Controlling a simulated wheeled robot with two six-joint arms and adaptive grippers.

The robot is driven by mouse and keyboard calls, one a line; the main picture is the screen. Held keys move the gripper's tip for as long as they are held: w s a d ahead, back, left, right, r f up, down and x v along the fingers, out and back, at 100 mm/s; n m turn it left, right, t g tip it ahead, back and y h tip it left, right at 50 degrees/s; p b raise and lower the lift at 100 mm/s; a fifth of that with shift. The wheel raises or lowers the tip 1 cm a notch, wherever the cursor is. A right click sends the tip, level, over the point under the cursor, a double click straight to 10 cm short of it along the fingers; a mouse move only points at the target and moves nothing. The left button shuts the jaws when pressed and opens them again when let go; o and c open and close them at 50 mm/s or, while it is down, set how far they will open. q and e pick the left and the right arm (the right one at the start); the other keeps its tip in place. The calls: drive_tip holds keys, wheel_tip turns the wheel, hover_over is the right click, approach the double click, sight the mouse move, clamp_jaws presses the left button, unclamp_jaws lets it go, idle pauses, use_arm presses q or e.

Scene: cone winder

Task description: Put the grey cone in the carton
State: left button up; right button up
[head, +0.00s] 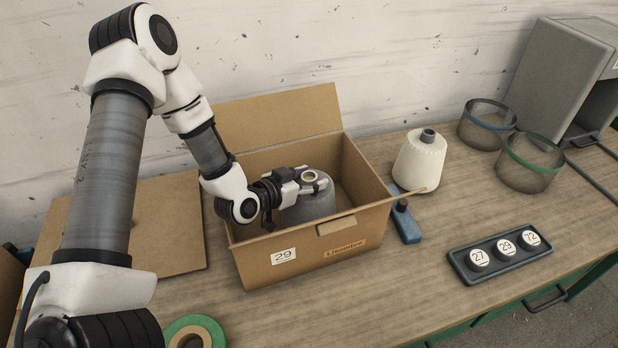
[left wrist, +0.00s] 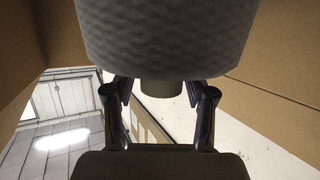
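The grey cone (head: 307,208) stands inside the open cardboard carton (head: 262,262), which is labelled 29. The cone's base is hidden by the carton's front wall, so I cannot see whether it rests on the floor. My left gripper (head: 312,182) reaches into the carton from the left, level with the cone's top. In the left wrist view the grey cone (left wrist: 165,35) is close, and its tube end lies between the two fingers (left wrist: 160,92). Narrow gaps seem to show beside the tube, so the fingers look open around it. My right gripper is not in view.
A cream cone (head: 420,162) stands right of the carton, near a blue tool (head: 406,222). A dark tray (head: 502,257) holds discs numbered 27, 29 and 72. Blue-rimmed (head: 487,125) and green-rimmed (head: 530,165) rings stand behind. A green tape roll (head: 212,329) lies in front.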

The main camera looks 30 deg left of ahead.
use_arm(q)
drive_tip(key=shift+r, duration=0.3)
drive_tip(key=shift+s+a, duration=0.1)
drive_tip(key=shift+s, duration=0.2)
drive_tip(key=v, duration=0.5)
drive_tip(key=shift+s+a+r+p, duration=0.1)
drive_tip(key=shift+s+r+p, duration=0.1)
drive_tip(key=shift+s+p, duration=0.15)
drive_tip(key=shift+s+r, duration=0.1)
drive_tip(key=shift+s, duration=0.4)
